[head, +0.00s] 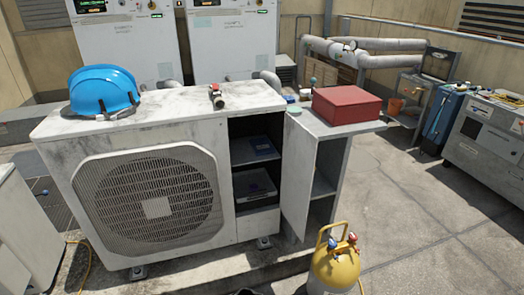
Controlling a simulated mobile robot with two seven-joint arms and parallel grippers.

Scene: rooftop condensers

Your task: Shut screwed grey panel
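A weathered grey condenser unit (150,127) with a round fan grille stands in the middle left. Its service compartment (256,127) is open and dark inside, with a shelf and bluish items visible. A tall grey panel (298,180) stands swung outward at the right side of this opening. I cannot make out screws on it at this size. Neither of my grippers shows clearly in the head view; only a small dark shape is cut off at the bottom edge, and I cannot tell what it is.
A yellow gas cylinder (336,264) stands in front, close to the panel's lower right. A blue helmet (103,92) and a small valve (216,96) lie on the unit. A red box (346,104) sits on the cabinet beside it. Concrete floor (430,225) at right is clear.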

